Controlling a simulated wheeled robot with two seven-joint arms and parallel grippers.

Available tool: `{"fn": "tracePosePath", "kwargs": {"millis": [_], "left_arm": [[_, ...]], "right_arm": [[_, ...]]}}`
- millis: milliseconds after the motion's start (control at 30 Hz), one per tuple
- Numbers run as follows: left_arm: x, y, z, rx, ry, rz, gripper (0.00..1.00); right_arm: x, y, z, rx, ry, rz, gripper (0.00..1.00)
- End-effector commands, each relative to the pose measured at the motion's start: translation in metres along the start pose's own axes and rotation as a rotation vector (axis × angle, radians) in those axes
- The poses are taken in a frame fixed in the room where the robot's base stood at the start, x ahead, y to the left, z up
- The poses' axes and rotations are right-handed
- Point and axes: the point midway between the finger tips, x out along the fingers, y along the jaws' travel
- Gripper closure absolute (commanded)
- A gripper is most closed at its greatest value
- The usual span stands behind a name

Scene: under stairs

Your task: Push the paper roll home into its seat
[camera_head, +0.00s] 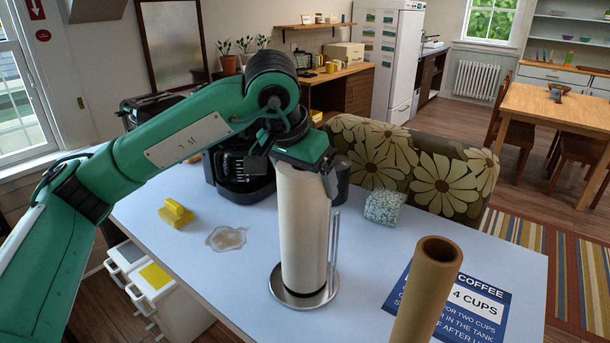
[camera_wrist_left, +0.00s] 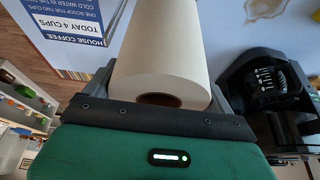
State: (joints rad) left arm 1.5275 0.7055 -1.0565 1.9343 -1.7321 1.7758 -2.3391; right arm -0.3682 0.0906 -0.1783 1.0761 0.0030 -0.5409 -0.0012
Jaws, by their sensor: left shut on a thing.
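The white paper roll (camera_head: 303,230) stands upright in the head view. Its lower end is over the round steel base of the holder (camera_head: 292,299); I cannot tell whether a small gap is left there. A thin steel side rod (camera_head: 333,250) rises at the right of the roll. My left gripper (camera_head: 303,170) is shut on the roll's upper end from above. In the left wrist view, the roll (camera_wrist_left: 160,45) runs away from the gripper (camera_wrist_left: 160,108), its end with the dark core hole close to the jaws. My right gripper is not in view.
A brown cardboard tube (camera_head: 427,290) stands front right, beside a blue coffee sign (camera_head: 470,302). A yellow sponge-like item (camera_head: 176,213) and a brownish spill (camera_head: 227,238) lie left. A black coffee maker (camera_head: 240,170) and a speckled block (camera_head: 384,207) are behind.

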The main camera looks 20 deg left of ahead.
Motion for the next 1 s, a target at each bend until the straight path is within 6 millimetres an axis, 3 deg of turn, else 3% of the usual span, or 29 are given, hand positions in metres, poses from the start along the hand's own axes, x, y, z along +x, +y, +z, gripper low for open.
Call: {"fn": "tracePosePath", "kwargs": {"millis": [767, 800, 867, 1000], "left_arm": [[0.0059, -0.0001, 0.0024, 0.0, 0.001, 0.0, 0.53], [0.0059, -0.0001, 0.0024, 0.0, 0.001, 0.0, 0.09], [0.0059, -0.0001, 0.0024, 0.0, 0.001, 0.0, 0.0], [0.006, -0.0001, 0.0024, 0.0, 0.001, 0.0, 0.0]], "right_arm": [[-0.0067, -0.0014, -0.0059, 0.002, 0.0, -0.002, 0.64], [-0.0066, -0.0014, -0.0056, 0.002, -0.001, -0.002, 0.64], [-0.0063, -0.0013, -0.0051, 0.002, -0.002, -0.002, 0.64], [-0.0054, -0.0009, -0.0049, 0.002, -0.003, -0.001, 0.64]]}}
